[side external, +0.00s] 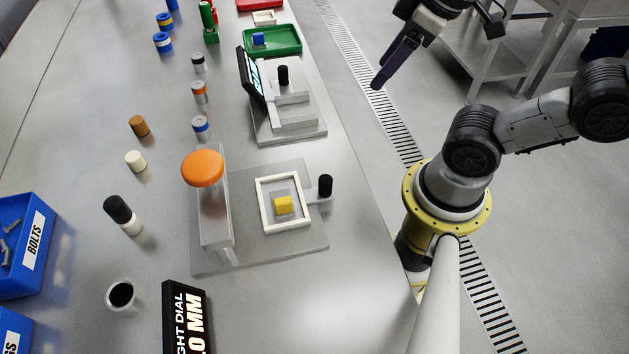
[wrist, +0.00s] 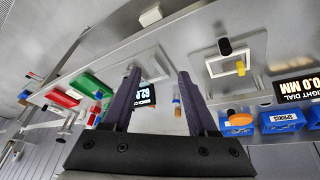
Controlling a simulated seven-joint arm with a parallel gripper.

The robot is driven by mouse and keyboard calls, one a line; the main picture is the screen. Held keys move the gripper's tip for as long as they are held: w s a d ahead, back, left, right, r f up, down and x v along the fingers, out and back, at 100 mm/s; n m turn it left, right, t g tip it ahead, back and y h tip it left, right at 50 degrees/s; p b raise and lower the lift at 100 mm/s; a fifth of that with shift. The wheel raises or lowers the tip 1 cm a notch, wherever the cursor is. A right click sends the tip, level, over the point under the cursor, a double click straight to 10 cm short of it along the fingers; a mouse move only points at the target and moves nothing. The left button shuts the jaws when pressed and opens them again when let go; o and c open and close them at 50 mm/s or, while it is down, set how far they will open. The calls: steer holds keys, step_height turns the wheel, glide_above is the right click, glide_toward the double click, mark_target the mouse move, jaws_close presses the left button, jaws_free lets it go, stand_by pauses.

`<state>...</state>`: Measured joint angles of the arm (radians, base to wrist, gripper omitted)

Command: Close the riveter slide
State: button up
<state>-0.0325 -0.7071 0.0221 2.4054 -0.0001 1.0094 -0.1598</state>
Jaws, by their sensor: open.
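The station that looks like the riveter has a grey base plate (side external: 310,235), an upright post and a round orange head (side external: 203,168). A white square frame (side external: 262,229), apparently its slide, sits on the plate to the right of the head, with a black handle (side external: 325,186) at its right side. A yellow block (side external: 284,205) lies inside the frame. The wrist view shows the frame (wrist: 209,69), black handle (wrist: 225,47) and yellow block (wrist: 240,69) at upper right. My gripper (wrist: 159,80) is open and empty, raised off the table's right side, well apart from the handle.
A second station (side external: 290,120) with a black knob and display stands behind. A green tray (side external: 272,42) lies farther back. A dial display (side external: 186,315) is at the front; blue bins (side external: 22,250) and several small cylinders are at left. The table's front right is clear.

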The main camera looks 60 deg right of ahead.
steer(key=w+a+n+g, duration=0.3)
steer(key=a+n, duration=0.3)
steer(key=a, duration=0.1)
steer(key=n+g, duration=0.2)
steer(key=n, duration=0.2)
glide_toward(326, 178)
step_height(326, 178, down, 11)
steer(key=shift+s+a+r, duration=0.1)
steer(key=shift+r, duration=0.05)
jaws_close()
steer(key=shift+r, duration=0.1)
stand_by(1.0)
